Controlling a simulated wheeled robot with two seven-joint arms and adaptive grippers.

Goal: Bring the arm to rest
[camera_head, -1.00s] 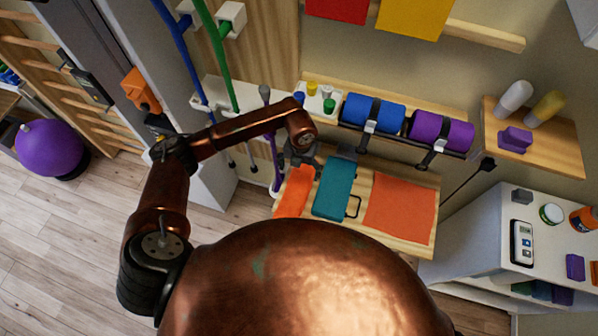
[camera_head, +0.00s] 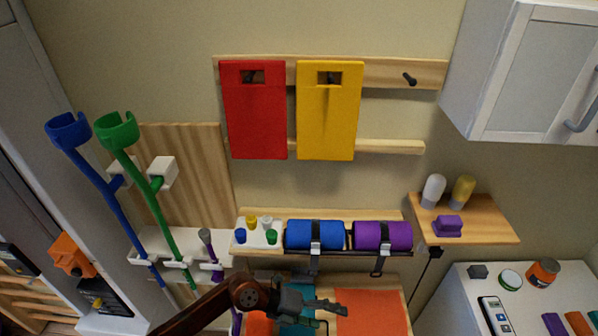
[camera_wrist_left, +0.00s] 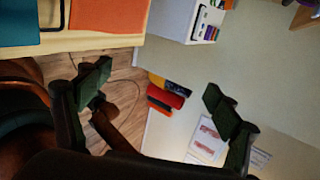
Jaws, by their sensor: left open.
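My left arm comes in from the bottom edge of the head view. Its gripper (camera_head: 325,304) is in front of the low wooden shelf and overlaps the teal block (camera_head: 296,289) in the picture. The gripper points right, towards the orange sheet (camera_head: 372,312). The teal block and the orange sheet (camera_wrist_left: 108,14) show at the top left there, apart from the fingers. My right gripper is in neither view.
A rack holds a blue roll (camera_head: 314,235) and a purple roll (camera_head: 383,236) above the shelf. Blue and green crutches (camera_head: 150,195) hang at the left. A white cabinet (camera_head: 462,300) stands at the right. Wooden floor (camera_wrist_left: 125,75) shows in the wrist view.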

